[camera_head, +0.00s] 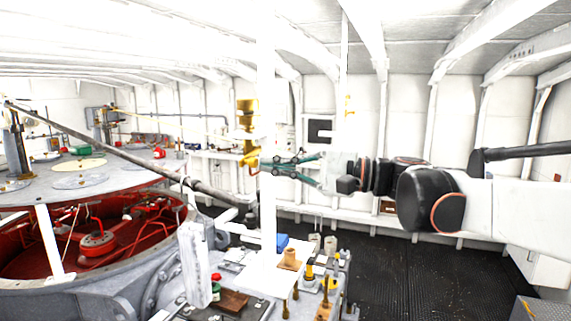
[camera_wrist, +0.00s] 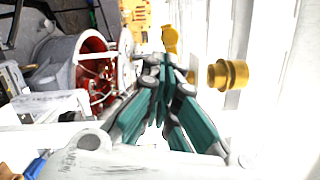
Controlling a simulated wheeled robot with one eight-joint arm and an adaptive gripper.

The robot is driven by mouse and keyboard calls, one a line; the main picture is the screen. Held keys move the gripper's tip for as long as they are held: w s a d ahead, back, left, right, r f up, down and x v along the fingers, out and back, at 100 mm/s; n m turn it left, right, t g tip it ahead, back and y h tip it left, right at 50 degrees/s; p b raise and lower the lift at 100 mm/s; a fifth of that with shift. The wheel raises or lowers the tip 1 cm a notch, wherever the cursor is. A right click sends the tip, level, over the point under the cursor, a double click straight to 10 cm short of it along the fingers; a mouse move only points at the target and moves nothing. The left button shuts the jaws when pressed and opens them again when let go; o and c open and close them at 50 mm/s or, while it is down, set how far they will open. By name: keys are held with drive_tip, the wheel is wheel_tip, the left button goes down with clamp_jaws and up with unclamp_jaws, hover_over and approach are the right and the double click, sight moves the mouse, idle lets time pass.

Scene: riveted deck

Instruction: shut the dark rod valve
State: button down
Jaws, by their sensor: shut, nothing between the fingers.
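A long dark rod (camera_head: 130,157) slants across the left of the head view, from the upper left down to a dark fitting (camera_head: 250,213) by the white post. It is the only thing there that looks like the dark rod valve; I cannot tell its valve state. My gripper (camera_head: 266,165) has teal fingers and is shut and empty. In the head view its tips overlap the white post, to the upper right of the rod's lower end. In the wrist view the closed fingers (camera_wrist: 154,66) point away, and I cannot make out the rod clearly.
A brass valve (camera_head: 247,130) shows left of the white post (camera_head: 268,90); brass parts also show in the wrist view (camera_wrist: 228,75). A round red-lined housing (camera_head: 110,262) fills the lower left. A cluttered bench (camera_head: 240,285) stands below; dark floor (camera_head: 410,275) is clear at right.

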drive_tip(key=shift+s, duration=0.1)
drive_tip(key=shift+s+a+r+m, duration=0.15)
drive_tip(key=shift+s+r+m, duration=0.3)
drive_tip(key=shift+m, duration=0.15)
drive_tip(key=shift+w, duration=0.1)
